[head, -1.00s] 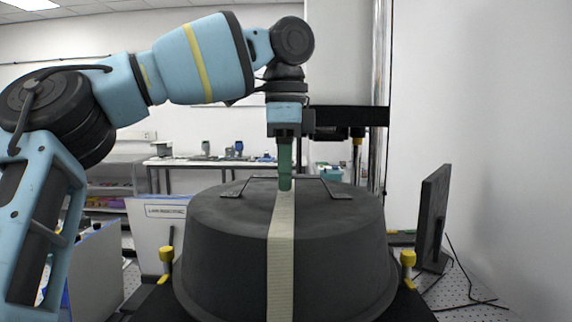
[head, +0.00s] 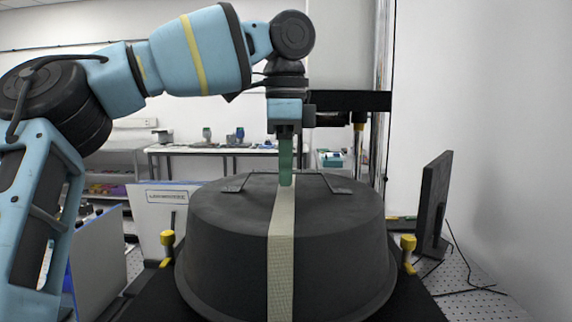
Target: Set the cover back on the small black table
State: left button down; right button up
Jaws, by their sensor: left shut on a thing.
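The cover (head: 340,235) is a large, round, dark grey shell with a cream stripe down its front and a flat black handle (head: 234,183) on top. It fills the lower middle of the head view. My left gripper (head: 286,183) points straight down and is shut at the handle's middle, with greenish fingers. The cover is upright. A black flat surface (head: 418,302) shows beside and below it; I cannot tell whether this is the small black table, nor whether the cover touches it. My right gripper is not in view.
Yellow-topped posts stand close to the cover at left (head: 167,238) and right (head: 408,243). A black monitor (head: 433,205) stands at the right on a perforated table top. A white labelled panel (head: 160,215) is at left. A bench (head: 215,151) with small items is behind.

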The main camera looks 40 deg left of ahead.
pick_arm(q)
jog(key=shift+f, duration=1.3)
dwell(0.8)
jog(key=c, duration=1.2)
grip_release()
jog(key=shift+o, duration=0.2)
jog(key=shift+f, duration=0.1)
jog(key=shift+r+b, duration=0.5)
jog(key=shift+r, duration=3.45)
